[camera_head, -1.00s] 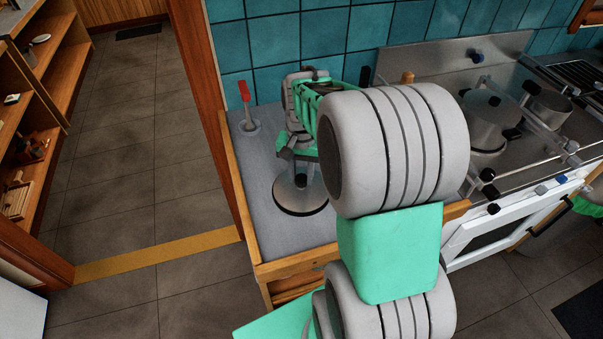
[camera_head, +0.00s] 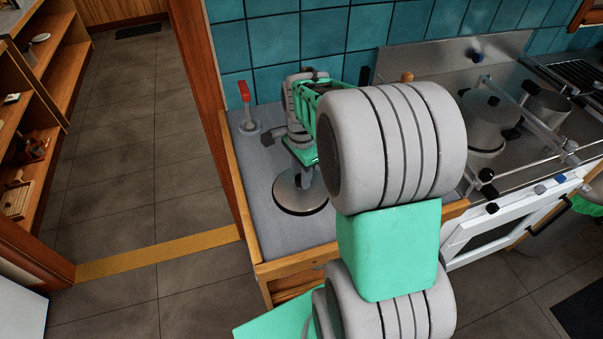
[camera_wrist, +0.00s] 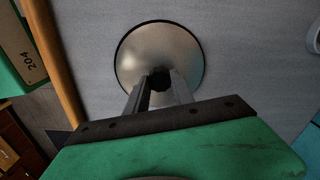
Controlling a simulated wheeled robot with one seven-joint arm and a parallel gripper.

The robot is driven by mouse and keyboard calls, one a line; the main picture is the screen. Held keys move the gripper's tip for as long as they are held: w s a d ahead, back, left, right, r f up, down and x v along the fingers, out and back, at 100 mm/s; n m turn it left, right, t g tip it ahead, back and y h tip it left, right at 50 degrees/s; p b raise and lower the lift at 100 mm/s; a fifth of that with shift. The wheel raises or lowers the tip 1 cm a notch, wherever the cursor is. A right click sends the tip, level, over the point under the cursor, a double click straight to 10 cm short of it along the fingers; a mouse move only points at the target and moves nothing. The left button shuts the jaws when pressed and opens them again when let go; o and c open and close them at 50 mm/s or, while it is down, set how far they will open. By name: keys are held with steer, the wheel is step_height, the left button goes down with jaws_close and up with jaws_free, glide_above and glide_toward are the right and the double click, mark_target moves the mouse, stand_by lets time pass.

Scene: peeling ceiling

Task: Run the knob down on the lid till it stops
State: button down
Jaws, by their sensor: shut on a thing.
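The lid (camera_head: 299,204) is a round, shiny metal disc with a dark rim, lying on the grey counter top. It also shows in the wrist view (camera_wrist: 132,55), where its front part is hidden by my gripper. The dark knob (camera_wrist: 160,76) is at about the middle of the lid, between my fingertips. My gripper (camera_wrist: 160,88) points down at the lid and is shut on the knob. In the head view my gripper (camera_head: 304,180) is above the lid, and my arm hides part of that area.
A red-handled item (camera_head: 244,91) stands on the counter (camera_head: 255,185) at the back left, near the tiled wall. A stove with pots (camera_head: 492,122) is to the right. The counter has a raised wooden edge (camera_head: 232,190) on its left.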

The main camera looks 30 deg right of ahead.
steer(key=m, duration=0.4)
steer(key=shift+m, duration=0.4)
steer(key=shift+m, duration=0.8)
steer(key=m, duration=0.3)
steer(key=shift+f, duration=0.1)
